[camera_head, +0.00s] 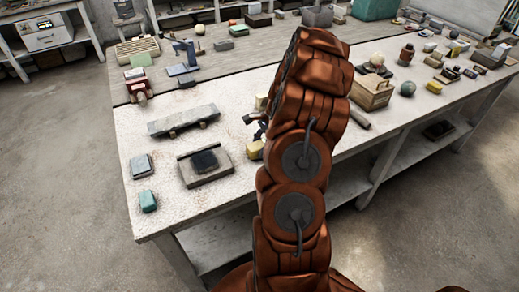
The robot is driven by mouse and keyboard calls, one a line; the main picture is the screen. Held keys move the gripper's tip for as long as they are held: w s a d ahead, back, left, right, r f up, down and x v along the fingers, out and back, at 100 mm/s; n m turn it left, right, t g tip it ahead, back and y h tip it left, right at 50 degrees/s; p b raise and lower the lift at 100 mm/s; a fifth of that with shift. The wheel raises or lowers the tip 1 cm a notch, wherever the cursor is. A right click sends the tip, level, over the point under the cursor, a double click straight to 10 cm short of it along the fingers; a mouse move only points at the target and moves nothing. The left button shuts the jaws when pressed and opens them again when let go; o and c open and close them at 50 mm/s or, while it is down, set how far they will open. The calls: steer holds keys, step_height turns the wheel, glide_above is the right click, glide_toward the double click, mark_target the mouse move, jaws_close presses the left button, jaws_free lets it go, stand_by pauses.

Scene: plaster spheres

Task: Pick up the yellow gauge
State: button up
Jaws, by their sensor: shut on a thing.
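My orange-brown arm rises through the middle of the view and hides most of my gripper. A dark part of my gripper (258,129) shows at the arm's left edge, over the pale worktable (235,128). A small yellow block, seemingly the yellow gauge (254,150), shows just below it, partly hidden by the arm. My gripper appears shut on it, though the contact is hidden. I cannot tell whether the block touches the table. Another pale yellow block (261,102) lies just behind my gripper.
Left of my gripper are a grey slab (184,120), a grey plate with a dark square (205,168), a grey-blue block (141,166) and a teal block (148,201). A wooden crate (371,93) stands right of the arm. Bare table lies between the slab and plate.

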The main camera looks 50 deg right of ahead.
mark_target(258, 145)
steer(key=shift+c, duration=0.4)
steer(key=shift+r+b, duration=0.4)
steer(key=shift+r, duration=0.15)
steer(key=shift+r+b, duration=0.6)
steer(key=shift+r, duration=0.35)
steer(key=shift+s+d+r+b, duration=0.2)
steer(key=shift+s+d+b, duration=0.15)
steer(key=shift+s, duration=0.35)
steer(key=s+d+b, duration=0.1)
steer(key=s+d, duration=0.1)
steer(key=s, duration=0.2)
steer(key=s+d+r+b, duration=0.1)
steer(key=s+d, duration=0.1)
steer(key=s, duration=0.2)
steer(key=s+d+b, duration=0.1)
steer(key=s+d, duration=0.1)
steer(key=s, duration=0.2)
steer(key=shift+s+d+r+b, duration=0.35)
steer(key=shift+s, duration=0.05)
